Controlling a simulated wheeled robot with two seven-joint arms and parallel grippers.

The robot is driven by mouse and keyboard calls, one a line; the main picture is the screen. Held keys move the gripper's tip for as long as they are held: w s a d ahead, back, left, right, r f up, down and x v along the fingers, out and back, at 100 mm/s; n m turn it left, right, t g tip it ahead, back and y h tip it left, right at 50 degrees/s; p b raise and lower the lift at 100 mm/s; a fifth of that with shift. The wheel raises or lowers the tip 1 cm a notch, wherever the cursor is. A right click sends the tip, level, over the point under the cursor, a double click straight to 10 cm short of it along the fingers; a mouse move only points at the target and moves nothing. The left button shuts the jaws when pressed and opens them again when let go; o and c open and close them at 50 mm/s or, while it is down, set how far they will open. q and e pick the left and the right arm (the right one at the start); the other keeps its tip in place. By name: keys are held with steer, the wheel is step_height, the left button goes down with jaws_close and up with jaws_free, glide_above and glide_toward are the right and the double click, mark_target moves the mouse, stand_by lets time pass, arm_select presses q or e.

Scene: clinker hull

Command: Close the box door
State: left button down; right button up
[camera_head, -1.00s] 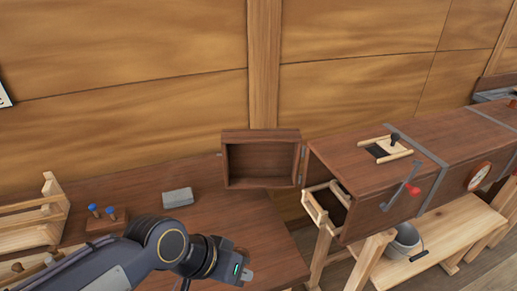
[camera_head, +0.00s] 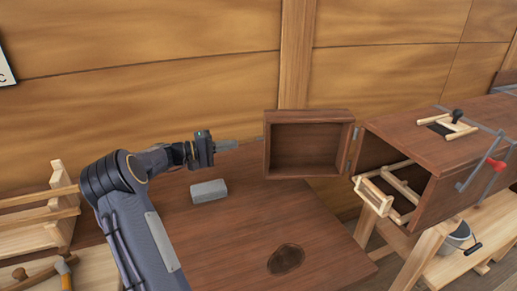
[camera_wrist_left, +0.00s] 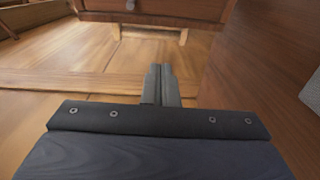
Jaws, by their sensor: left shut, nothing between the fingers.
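The box (camera_head: 440,140) is a long dark brown wooden case at the right, with its near end open. Its door (camera_head: 307,147) is a shallow tray-like panel, hinged at the box's left edge and swung wide open, its hollow side facing me. My left gripper (camera_head: 228,145) is shut and empty, pointing right, just left of the door's left edge, apparently a little apart from it. In the left wrist view the closed fingers (camera_wrist_left: 160,85) show in the middle, with a wooden piece beyond at the top. My right gripper is not in view.
A grey block (camera_head: 208,191) lies on the brown table (camera_head: 240,225) below my left gripper. A pale wooden frame (camera_head: 385,195) sticks out of the box's open end. A wooden rack (camera_head: 50,210) and a hammer (camera_head: 64,268) are at the left. The table's middle is clear.

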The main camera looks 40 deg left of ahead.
arm_select(q)
steer(key=d+p+x, duration=0.1)
steer(key=p+x, duration=0.1)
steer(key=x, duration=0.7)
steer(key=shift+s+d+f+t+p, duration=0.2)
steer(key=shift+s+t+p, duration=0.1)
steer(key=shift+p, duration=0.05)
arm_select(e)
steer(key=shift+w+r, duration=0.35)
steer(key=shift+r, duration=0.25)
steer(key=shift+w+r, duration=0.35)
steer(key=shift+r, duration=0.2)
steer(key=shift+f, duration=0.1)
